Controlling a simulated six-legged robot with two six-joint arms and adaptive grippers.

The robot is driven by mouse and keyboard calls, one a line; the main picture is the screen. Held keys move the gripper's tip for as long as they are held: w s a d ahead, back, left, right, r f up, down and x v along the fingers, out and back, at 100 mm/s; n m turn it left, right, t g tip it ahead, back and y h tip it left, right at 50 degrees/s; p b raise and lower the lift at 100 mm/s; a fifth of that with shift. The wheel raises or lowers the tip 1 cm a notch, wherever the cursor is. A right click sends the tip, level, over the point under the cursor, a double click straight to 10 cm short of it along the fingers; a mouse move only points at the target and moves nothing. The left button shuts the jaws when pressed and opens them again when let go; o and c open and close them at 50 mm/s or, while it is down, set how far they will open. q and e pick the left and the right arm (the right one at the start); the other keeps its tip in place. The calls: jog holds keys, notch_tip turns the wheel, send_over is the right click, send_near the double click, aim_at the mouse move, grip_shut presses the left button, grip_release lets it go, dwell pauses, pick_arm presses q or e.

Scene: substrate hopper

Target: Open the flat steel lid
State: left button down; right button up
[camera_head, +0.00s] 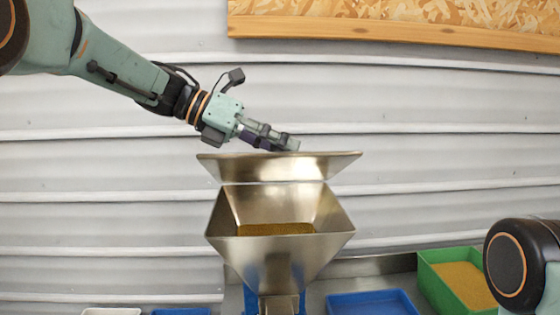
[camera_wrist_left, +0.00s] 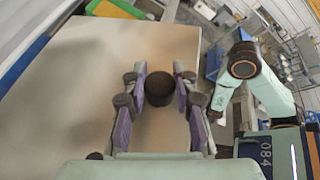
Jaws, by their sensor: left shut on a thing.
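The flat steel lid (camera_head: 272,170) stands raised and tilted at the back of the steel hopper (camera_head: 218,216), its underside facing me and its lower edge close to the hopper's back rim. The hopper's mouth is uncovered and shows brown granular substrate (camera_head: 276,229) inside. My left gripper (camera_head: 292,144) is at the lid's upper edge. In the left wrist view, its purple-padded fingers (camera_wrist_left: 160,92) are on both sides of a dark round knob (camera_wrist_left: 159,88) on the lid's tan-looking top face (camera_wrist_left: 85,75). My right gripper is out of view; only a right arm link shows at right.
A green bin (camera_head: 428,275) of brown material stands at the right, beside a blue tray (camera_head: 372,302). Another blue tray (camera_head: 182,312) and a pale tray (camera_head: 111,312) are at the lower left. A corrugated wall (camera_head: 110,170) is behind the hopper, with a wooden board (camera_head: 395,30) above.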

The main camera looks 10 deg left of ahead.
pick_arm(q)
jog(key=shift+w+a+r+n, duration=0.15)
jog(key=shift+w+r+n, duration=0.25)
jog(key=shift+w+r, duration=0.4)
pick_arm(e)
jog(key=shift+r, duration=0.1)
pick_arm(q)
jog(key=shift+s+r, duration=0.1)
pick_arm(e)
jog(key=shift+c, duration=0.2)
